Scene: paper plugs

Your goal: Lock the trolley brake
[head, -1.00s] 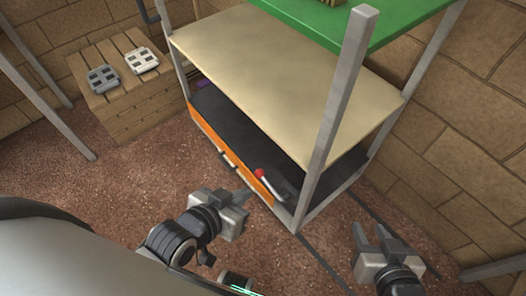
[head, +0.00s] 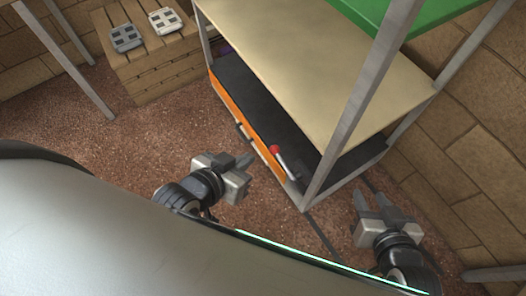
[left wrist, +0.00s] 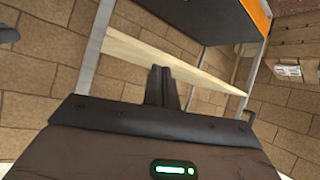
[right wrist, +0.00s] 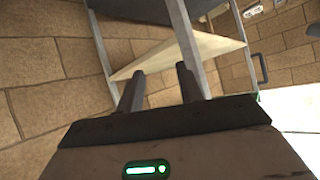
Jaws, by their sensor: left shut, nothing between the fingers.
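The trolley has a green top, a beige middle shelf (head: 310,65) and a dark lower deck (head: 243,96) with an orange side (head: 232,108). A grey lever with a red knob (head: 274,149), which looks like the brake, stands at the near end of the orange side, tilted. My left gripper (head: 246,164) is shut and empty, to the left of the knob and apart from it. In the left wrist view its fingers (left wrist: 162,84) are together. My right gripper (head: 370,202) is open and empty, right of the near trolley post; its spread fingers show in the right wrist view (right wrist: 158,85).
A slatted wooden crate (head: 152,72) stands at the back left with a dark grey plug-like piece (head: 126,38) and a white one (head: 165,21) on top. Brick walls close off the back and right. The reddish floor (head: 120,160) left of the trolley is clear.

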